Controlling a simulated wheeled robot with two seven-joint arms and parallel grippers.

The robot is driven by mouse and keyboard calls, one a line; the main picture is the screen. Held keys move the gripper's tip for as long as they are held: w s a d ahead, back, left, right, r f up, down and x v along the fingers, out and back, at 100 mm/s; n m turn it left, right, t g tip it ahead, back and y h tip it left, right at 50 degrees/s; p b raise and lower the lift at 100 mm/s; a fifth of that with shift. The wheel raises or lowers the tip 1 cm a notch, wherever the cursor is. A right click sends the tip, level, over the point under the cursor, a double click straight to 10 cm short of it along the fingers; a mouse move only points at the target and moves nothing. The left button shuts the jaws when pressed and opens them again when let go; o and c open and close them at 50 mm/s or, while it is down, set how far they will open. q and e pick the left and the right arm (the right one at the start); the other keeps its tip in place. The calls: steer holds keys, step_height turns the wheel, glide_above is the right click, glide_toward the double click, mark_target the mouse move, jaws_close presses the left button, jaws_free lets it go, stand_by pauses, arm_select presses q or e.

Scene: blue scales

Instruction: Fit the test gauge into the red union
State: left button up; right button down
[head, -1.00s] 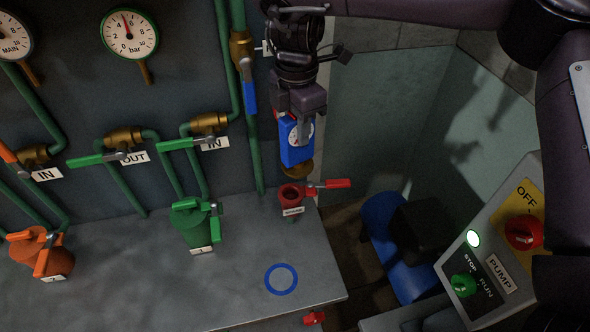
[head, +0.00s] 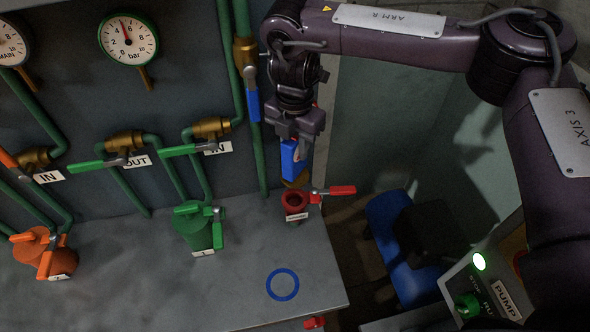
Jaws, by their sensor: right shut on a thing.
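The test gauge (head: 291,158) is a blue block with a white dial and a brass fitting (head: 297,181) at its lower end. My right gripper (head: 294,137) is shut on its upper part and partly hides the dial. The red union (head: 295,201) is an open-topped red cup with a red lever at the bench's back right corner. The brass end hangs close above and behind the union's mouth; I cannot tell whether they touch. My left gripper is not in view.
Green (head: 199,226) and orange (head: 44,252) fittings stand on the grey bench (head: 150,290), left of the union. A blue ring (head: 283,284) marks the bench front.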

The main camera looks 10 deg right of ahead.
mark_target(295, 173)
step_height(295, 173, down, 8)
steer(key=shift+s+f, duration=0.1)
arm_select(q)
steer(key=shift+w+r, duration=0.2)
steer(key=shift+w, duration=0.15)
arm_select(e)
steer(key=shift+f, duration=0.3)
steer(key=shift+f, duration=0.35)
steer(key=c, duration=1.1)
jaws_free()
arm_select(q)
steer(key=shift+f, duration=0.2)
arm_select(e)
steer(key=shift+r, duration=0.15)
